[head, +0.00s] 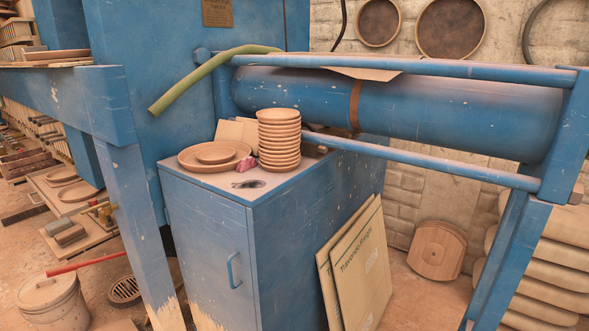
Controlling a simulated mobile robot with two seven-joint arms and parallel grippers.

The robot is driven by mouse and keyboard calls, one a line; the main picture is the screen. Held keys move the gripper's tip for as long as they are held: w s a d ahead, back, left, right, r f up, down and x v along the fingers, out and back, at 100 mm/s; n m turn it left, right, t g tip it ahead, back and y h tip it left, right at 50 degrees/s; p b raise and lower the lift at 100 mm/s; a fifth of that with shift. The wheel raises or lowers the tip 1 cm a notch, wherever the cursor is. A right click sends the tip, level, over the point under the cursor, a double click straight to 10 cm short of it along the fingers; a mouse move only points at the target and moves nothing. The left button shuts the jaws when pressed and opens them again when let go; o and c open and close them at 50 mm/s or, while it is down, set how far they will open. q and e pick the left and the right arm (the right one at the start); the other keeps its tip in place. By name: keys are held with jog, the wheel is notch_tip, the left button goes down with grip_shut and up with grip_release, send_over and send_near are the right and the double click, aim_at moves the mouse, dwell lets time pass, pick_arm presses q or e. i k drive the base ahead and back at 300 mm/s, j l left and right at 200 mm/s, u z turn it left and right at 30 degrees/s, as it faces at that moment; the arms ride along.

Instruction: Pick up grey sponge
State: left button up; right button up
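I cannot make out a thing that is clearly a grey sponge. On top of the blue cabinet (205,196) lie a small flat dark item (249,184) near the front edge and a small pinkish-purple lump (245,164) beside a stack of bowls (279,140). Both are too small to identify surely. Brownish-grey blocks (70,236) rest on a low wooden board at the left. Neither of my grippers is in view.
Round plates (205,163) fill the cabinet top's left side. A blue cylinder (440,105) and rails run behind and to the right. A blue post (135,220) stands front left. Flat cardboard (362,265) leans on the cabinet. A lidded bucket (52,300) stands lower left.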

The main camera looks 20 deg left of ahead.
aim_at(53, 229)
jog(key=i+j, duration=0.1)
jog(key=j, duration=0.6)
jog(key=i+j, duration=0.15)
jog(key=j, duration=0.6)
jog(key=i+j, duration=0.1)
jog(key=j, duration=0.6)
jog(key=i+j, duration=0.1)
jog(key=j, duration=0.6)
jog(key=i+j, duration=0.15)
jog(key=j, duration=0.55)
jog(key=i+j, duration=0.1)
jog(key=j, duration=0.65)
jog(key=i+j, duration=0.1)
jog(key=j, duration=0.6)
jog(key=i+j, duration=0.15)
jog(key=j, duration=0.55)
